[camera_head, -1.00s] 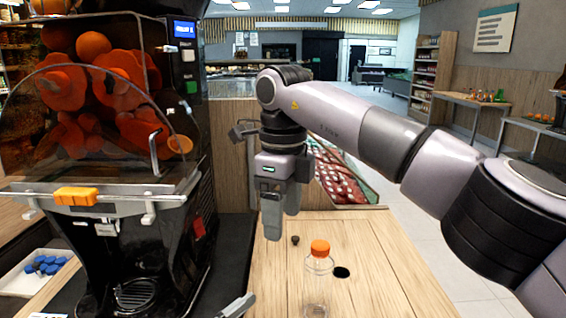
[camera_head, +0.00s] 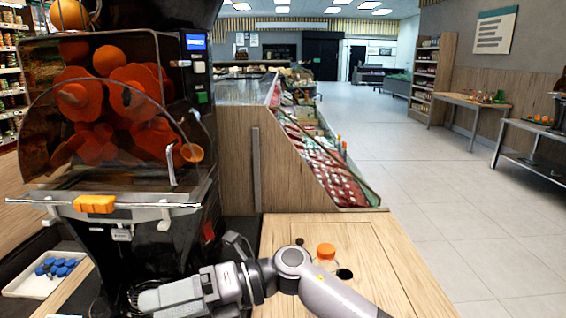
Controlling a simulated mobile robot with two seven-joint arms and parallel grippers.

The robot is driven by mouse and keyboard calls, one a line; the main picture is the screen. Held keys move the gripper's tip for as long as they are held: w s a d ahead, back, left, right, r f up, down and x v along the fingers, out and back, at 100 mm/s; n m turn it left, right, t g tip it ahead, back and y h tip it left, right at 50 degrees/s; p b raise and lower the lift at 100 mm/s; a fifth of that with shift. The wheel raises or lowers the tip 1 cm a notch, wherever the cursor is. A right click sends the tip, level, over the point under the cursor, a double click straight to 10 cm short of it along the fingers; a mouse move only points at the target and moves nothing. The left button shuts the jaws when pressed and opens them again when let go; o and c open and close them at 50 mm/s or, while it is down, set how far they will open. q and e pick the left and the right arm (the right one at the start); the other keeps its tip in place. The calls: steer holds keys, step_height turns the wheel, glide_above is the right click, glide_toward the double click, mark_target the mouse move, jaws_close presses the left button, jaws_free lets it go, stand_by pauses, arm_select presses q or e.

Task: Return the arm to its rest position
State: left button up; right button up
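My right arm (camera_head: 335,298) comes in low from the bottom right and reaches left across the front of the wooden table. Its gripper end (camera_head: 172,298) is at the bottom, in front of the juicer's lower part. The fingers are not clear enough to tell whether they are open or shut. A clear bottle with an orange cap (camera_head: 326,250) stands upright on the table, just behind the arm. The arm hides its lower part. My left gripper cannot be made out.
The orange juicer (camera_head: 95,204) stands at the left, with oranges behind its clear cover. A white tray (camera_head: 20,288) of blue caps lies at the lower left. The wooden table (camera_head: 400,270) has a dark round hole beside the bottle. Open floor lies to the right.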

steer(key=w+d+f+m+t+h+p, duration=0.1)
steer(key=w+d+f+m+t+h, duration=0.3)
steer(key=d+m+t, duration=0.95)
steer(key=d+f+m+t+h+p, duration=0.15)
steer(key=d+f+m+t, duration=0.7)
steer(key=m, duration=1.05)
arm_select(q)
steer(key=s+a+f+n+g+y+p, duration=0.1)
steer(key=s+a+f+y, duration=0.2)
steer(key=s+a, duration=0.3)
steer(key=s+a+f+n+g+y+p, duration=0.1)
steer(key=s+a+f+g+y, duration=0.1)
steer(key=s+a+f, duration=0.4)
steer(key=s, duration=0.3)
steer(key=shift+s+a+f+n+g+y, duration=0.2)
steer(key=shift+s+n+g+y, duration=0.1)
steer(key=shift+n+y, duration=0.1)
arm_select(e)
steer(key=s+d+f+m+g+h, duration=0.5)
steer(key=s+d+f+m+h, duration=0.3)
steer(key=s+d+f, duration=0.6)
steer(key=s+m, duration=0.2)
steer(key=s, duration=0.1)
steer(key=shift+s+d+f+g, duration=0.15)
steer(key=shift+d+f+g, duration=0.15)
steer(key=shift+d+g, duration=0.1)
